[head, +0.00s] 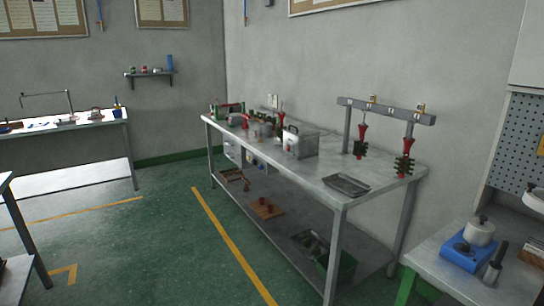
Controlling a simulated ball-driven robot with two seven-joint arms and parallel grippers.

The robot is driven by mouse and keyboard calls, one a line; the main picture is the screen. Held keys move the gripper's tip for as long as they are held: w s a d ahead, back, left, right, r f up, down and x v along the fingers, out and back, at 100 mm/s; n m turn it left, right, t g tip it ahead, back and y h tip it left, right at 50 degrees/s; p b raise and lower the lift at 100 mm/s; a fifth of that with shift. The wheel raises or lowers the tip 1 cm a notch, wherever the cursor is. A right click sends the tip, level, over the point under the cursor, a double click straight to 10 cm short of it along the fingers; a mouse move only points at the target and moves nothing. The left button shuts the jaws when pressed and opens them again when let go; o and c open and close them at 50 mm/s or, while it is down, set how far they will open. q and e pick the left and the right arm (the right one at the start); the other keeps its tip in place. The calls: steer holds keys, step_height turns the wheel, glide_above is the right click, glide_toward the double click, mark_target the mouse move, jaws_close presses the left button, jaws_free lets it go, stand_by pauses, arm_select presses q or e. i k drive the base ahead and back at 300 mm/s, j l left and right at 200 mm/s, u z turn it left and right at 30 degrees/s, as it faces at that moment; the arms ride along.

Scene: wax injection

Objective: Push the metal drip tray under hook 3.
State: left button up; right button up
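The metal drip tray (346,185) is a shallow grey rectangular tray. It lies flat on the metal workbench (315,180), close to the bench's front edge near its right end. Behind it stands a grey hook rail (392,110) on posts. One red and green wax tree (361,143) hangs from the rail behind the tray. Another red and green wax tree (406,158) hangs to the right of the tray, near the rail's right end. The tray is under neither tree. I cannot read any hook numbers. Neither of my grippers is in view.
A metal box (300,143) and several small items stand further left on the bench. Its lower shelf holds a green crate (338,262). At the lower right, another table holds a blue device with a white pot (480,233). The green floor (140,235) left of the bench is clear.

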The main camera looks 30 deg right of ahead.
mark_target(352, 188)
steer(key=i+z, duration=0.35)
steer(key=i, duration=0.2)
steer(key=i+j+z, duration=0.15)
steer(key=i+z, duration=0.2)
steer(key=i, duration=0.15)
steer(key=i+j+z, duration=0.15)
steer(key=i+z, duration=0.15)
steer(key=z, duration=0.15)
steer(key=i+j+z, duration=0.2)
steer(key=z, duration=0.2)
steer(key=i+j+z, duration=0.25)
steer(key=z, duration=0.2)
steer(key=i+j+z, duration=0.1)
steer(key=j+z, duration=0.3)
steer(key=i+j+z, duration=0.1)
steer(key=j+z, duration=0.2)
steer(key=j, duration=0.2)
steer(key=j+z, duration=0.25)
steer(key=j, duration=0.25)
steer(key=i, duration=0.1)
